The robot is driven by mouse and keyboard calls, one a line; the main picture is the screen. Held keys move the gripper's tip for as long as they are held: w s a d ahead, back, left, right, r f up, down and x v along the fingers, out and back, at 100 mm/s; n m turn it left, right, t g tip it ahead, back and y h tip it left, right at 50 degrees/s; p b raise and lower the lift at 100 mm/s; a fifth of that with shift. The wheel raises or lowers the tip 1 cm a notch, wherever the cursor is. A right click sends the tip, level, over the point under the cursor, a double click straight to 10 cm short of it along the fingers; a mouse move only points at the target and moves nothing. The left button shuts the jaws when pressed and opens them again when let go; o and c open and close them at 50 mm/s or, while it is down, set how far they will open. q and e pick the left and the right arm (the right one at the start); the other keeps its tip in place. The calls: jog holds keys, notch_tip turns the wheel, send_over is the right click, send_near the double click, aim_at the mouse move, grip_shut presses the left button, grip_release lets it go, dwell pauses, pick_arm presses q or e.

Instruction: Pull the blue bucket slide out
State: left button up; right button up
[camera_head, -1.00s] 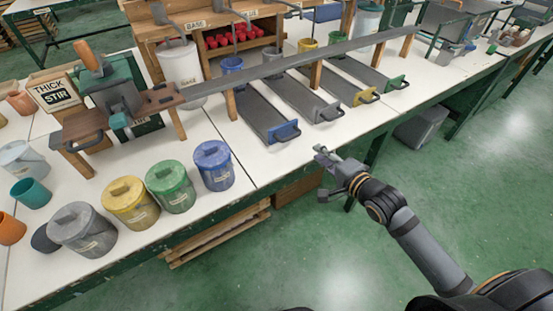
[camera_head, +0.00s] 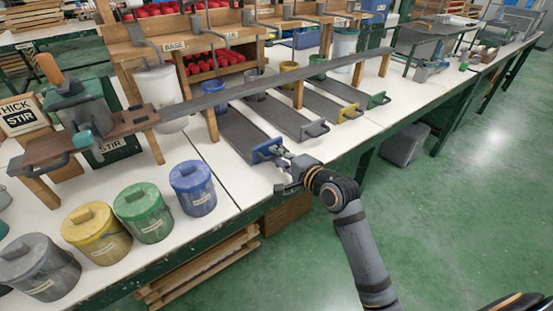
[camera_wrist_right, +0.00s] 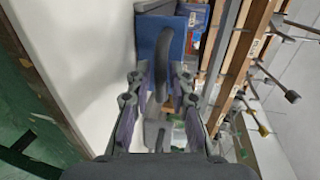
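The blue bucket slide is a long dark grey tray (camera_head: 240,133) with a blue front plate (camera_head: 264,150) and a dark handle. It lies on the white table under the long grey bar. My right gripper (camera_head: 283,163) is at the front of this slide, at the table's front edge. In the right wrist view its open fingers (camera_wrist_right: 158,98) stand on either side of the curved dark handle (camera_wrist_right: 163,62), with gaps visible between them and it. The blue plate (camera_wrist_right: 148,38) shows just beyond. My left gripper is not in view.
Slides with grey (camera_head: 314,130), yellow (camera_head: 350,112) and green (camera_head: 378,99) fronts lie to the right. A lidded blue bucket (camera_head: 193,190) stands at left, beside green, yellow and grey ones. The long grey bar (camera_head: 270,80) crosses above the slides. Floor in front is clear.

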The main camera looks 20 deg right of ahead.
jog(key=shift+w+a+f, duration=0.1)
jog(key=shift+w+a, duration=0.1)
jog(key=shift+w, duration=0.2)
grip_shut()
